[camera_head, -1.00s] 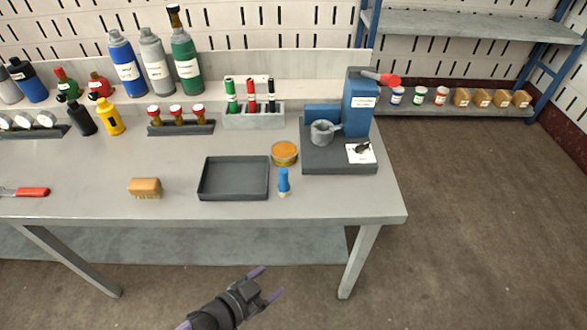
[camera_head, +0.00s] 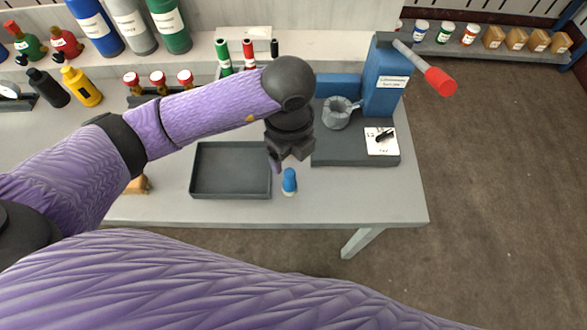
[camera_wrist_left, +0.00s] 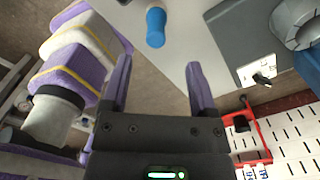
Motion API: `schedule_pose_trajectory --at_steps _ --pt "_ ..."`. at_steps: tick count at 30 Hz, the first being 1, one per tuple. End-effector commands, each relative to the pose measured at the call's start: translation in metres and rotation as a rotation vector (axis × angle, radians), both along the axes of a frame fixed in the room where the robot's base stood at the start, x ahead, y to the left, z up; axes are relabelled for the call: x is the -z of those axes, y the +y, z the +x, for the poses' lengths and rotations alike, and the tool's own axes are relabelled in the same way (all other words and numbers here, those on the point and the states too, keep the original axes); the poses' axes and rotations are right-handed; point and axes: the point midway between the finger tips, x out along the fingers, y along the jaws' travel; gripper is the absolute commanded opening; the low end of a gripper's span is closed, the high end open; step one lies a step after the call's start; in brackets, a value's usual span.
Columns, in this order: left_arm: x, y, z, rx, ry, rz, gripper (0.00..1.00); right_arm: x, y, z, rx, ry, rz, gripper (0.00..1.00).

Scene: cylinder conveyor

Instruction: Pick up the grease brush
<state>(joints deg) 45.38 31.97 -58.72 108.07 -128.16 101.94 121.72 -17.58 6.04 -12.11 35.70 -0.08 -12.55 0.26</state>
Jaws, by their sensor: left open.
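A small upright piece with a blue handle (camera_head: 289,182), which looks like the grease brush, stands on the grey table just right of the dark tray. Its lower end is pale. My left gripper (camera_head: 281,160) is open and empty, pointing down just above and behind it. One finger shows clearly in the head view; the other is hard to make out. In the left wrist view, the blue handle (camera_wrist_left: 155,27) lies beyond the two open fingertips (camera_wrist_left: 159,63), roughly centred between them and not touched. My right gripper is not in view.
The empty dark tray (camera_head: 231,194) lies to the left. The dark base (camera_head: 345,159) with a grey pot (camera_head: 338,113), a white card (camera_head: 381,148) and a blue box with a red-ended lever (camera_head: 440,82) stands to the right. The table's front edge is close.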

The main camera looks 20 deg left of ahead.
Motion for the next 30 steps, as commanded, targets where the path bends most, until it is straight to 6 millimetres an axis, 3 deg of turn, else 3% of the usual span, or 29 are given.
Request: schedule_pose_trajectory --at_steps 3,12,19,30 --pt "0.03 0.0 -0.001 -0.001 0.007 -0.001 0.75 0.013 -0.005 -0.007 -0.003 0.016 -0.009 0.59" --pt "0.084 0.001 -0.004 0.001 0.009 -0.003 0.75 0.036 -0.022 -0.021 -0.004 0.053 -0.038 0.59" --pt "0.087 0.0 -0.003 0.002 0.004 -0.006 0.75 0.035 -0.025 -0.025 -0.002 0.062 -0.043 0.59" --pt "0.087 0.0 -0.003 0.002 0.004 -0.006 0.0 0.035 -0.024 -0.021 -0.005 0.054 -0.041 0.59"
